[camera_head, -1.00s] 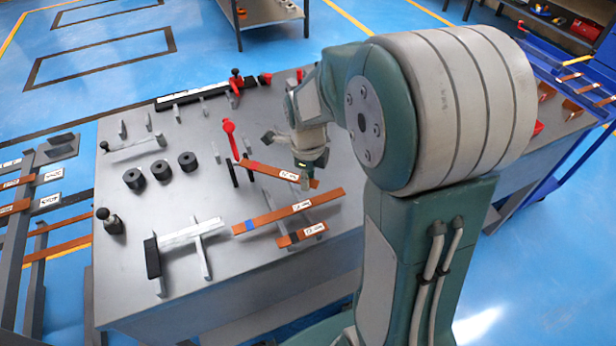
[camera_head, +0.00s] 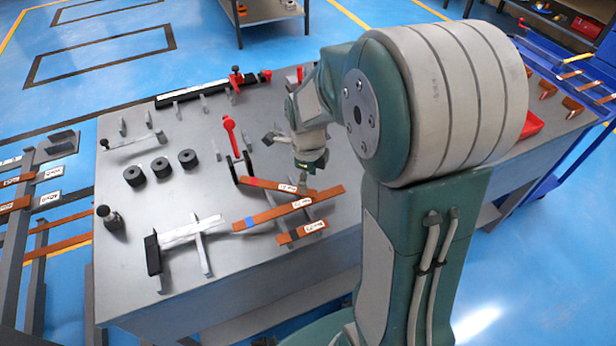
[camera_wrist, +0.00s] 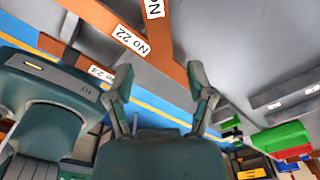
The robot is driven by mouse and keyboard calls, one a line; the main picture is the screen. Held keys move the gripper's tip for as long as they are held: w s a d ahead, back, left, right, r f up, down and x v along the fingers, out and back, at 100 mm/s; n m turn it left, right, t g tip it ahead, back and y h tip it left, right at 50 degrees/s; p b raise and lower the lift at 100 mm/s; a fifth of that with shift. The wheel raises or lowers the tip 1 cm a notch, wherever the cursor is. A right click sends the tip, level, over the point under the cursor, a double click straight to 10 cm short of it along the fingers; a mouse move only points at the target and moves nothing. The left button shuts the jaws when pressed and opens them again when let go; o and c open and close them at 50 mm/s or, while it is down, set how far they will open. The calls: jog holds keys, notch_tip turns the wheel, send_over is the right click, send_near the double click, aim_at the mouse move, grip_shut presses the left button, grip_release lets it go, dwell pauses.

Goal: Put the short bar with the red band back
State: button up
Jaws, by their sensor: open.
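The copper bar with the red band (camera_head: 272,185) lies aslant on the grey bench in the head view, its left end by the red-handled bender. A white label is near its right end, which meets or overlaps the longer blue-banded copper bar (camera_head: 272,215); I cannot tell whether they touch. My gripper (camera_head: 304,178) is open just above that right end, apart from the bar. In the wrist view my gripper's fingers (camera_wrist: 160,88) are spread with nothing between them, and labelled copper bars (camera_wrist: 98,14) show beyond. The red band is small in the head view.
A short dark-banded copper bar (camera_head: 302,233) lies in front of the blue-banded one. The red-handled bender (camera_head: 230,135), black rollers (camera_head: 160,169) and a grey bar on a stand (camera_head: 192,232) share the bench. A rack of bars (camera_head: 40,205) stands at left.

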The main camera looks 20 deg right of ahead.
notch_tip(320, 180, up, 12)
jog(key=s+a+r+n+t, duration=0.2)
jog(key=s+n, duration=0.6)
jog(key=n, duration=0.5)
jog(key=s+a+r+n+t, duration=0.2)
jog(key=s+n, duration=0.5)
jog(key=n, duration=0.7)
jog(key=shift+s+a+r+t, duration=0.15)
jog(key=shift+s+a+t, duration=0.2)
jog(key=shift+a+t, duration=0.45)
jog(key=shift+d, duration=0.2)
